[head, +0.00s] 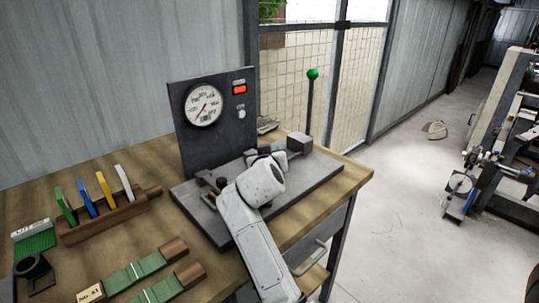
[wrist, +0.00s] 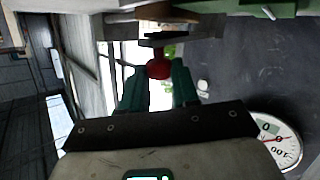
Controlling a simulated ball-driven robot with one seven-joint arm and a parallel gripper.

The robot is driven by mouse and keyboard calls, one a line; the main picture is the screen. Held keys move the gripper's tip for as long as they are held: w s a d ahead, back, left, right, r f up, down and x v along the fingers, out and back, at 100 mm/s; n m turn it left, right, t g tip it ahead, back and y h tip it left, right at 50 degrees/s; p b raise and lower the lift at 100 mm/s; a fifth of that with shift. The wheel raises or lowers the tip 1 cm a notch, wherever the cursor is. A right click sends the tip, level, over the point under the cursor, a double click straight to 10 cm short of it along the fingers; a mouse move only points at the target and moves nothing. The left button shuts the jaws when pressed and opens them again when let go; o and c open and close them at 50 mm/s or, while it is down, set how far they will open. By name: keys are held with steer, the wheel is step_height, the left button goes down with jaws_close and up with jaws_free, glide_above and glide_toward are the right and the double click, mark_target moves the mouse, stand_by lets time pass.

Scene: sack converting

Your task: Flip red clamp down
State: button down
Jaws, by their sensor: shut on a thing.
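The red clamp (wrist: 158,66) shows in the wrist view as a rounded red knob at the tips of my gripper's two teal fingers. My gripper (wrist: 158,78) is shut on this knob, one finger on each side. The rest of the clamp is hard to make out in the wrist view. In the head view my white arm reaches over the dark base plate (head: 326,172) of the gauge stand and hides the red clamp and my fingertips.
An upright dark panel (head: 222,146) carries a round gauge (head: 203,104) and a red display (head: 239,89). A green-knobbed lever (head: 313,74) rises at the plate's far right. A wooden rack (head: 116,214) with coloured tools and green-banded pieces lie left on the bench.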

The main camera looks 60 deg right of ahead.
steer(key=shift+s+d+f, duration=0.1)
steer(key=shift+s+f, duration=0.1)
steer(key=c, duration=1.2)
jaws_free()
steer(key=o, duration=0.4)
steer(key=shift+w+r, duration=0.1)
steer(key=shift+r, duration=0.05)
steer(key=shift+c, duration=0.2)
steer(key=v, duration=1)
steer(key=shift+a, duration=0.35)
steer(key=shift+r, duration=0.1)
